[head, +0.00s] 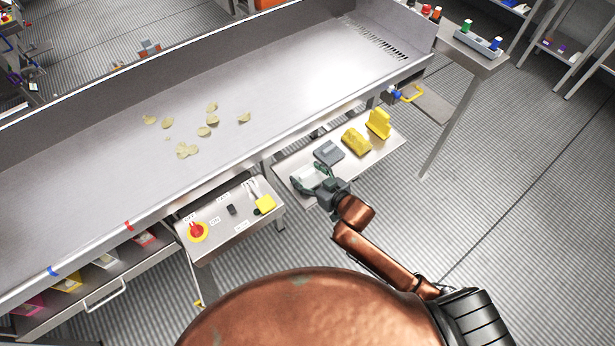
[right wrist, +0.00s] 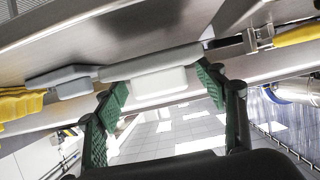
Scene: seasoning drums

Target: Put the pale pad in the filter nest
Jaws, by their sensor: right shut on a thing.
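The pale pad (right wrist: 158,84) is a white block on a flat pale-grey part, seen between the green fingers of my right gripper (right wrist: 165,87) in the right wrist view. The pad also shows pale in the head view (head: 308,176), partly covered by the fingers. My right gripper (head: 313,181) is shut on it at the near left end of the small metal shelf (head: 365,163). Whether the pad touches the shelf is hard to tell. I cannot make out the filter nest for certain. My left gripper is not in view.
A grey block (head: 328,152) lies just beyond the pad, followed by a yellow block (head: 355,141) and a yellow upright piece (head: 378,123). A control panel with a red knob (head: 197,231) is at the left. The long metal trough (head: 270,75) holds several chips.

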